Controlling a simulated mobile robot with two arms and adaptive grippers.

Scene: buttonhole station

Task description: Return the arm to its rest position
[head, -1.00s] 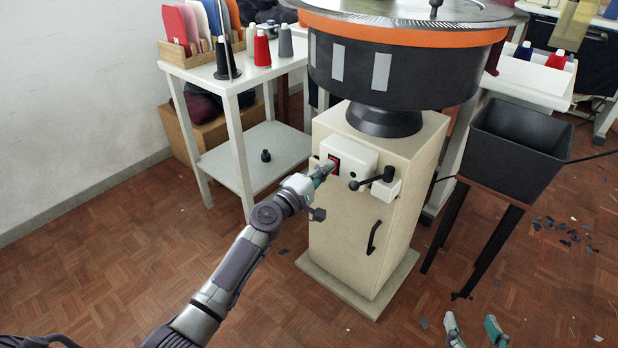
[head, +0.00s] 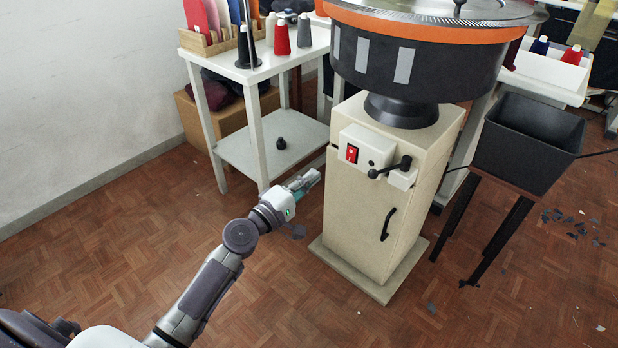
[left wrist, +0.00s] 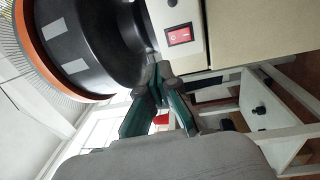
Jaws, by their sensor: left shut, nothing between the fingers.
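My left gripper (head: 306,182) is shut and empty, held in the air to the left of the beige machine cabinet (head: 385,215). It is apart from the red switch (head: 352,153) on the white control box of the cabinet. In the left wrist view the shut fingers (left wrist: 158,75) show in the middle, with the red switch (left wrist: 180,36) above and to their right. My left arm reaches in from the lower left of the head view. My right gripper is not in view.
A white side table (head: 262,72) with thread cones stands behind the gripper, its lower shelf (head: 250,150) close by. A black bin (head: 528,140) on a dark stand is right of the cabinet. The wooden floor (head: 120,235) at left is clear.

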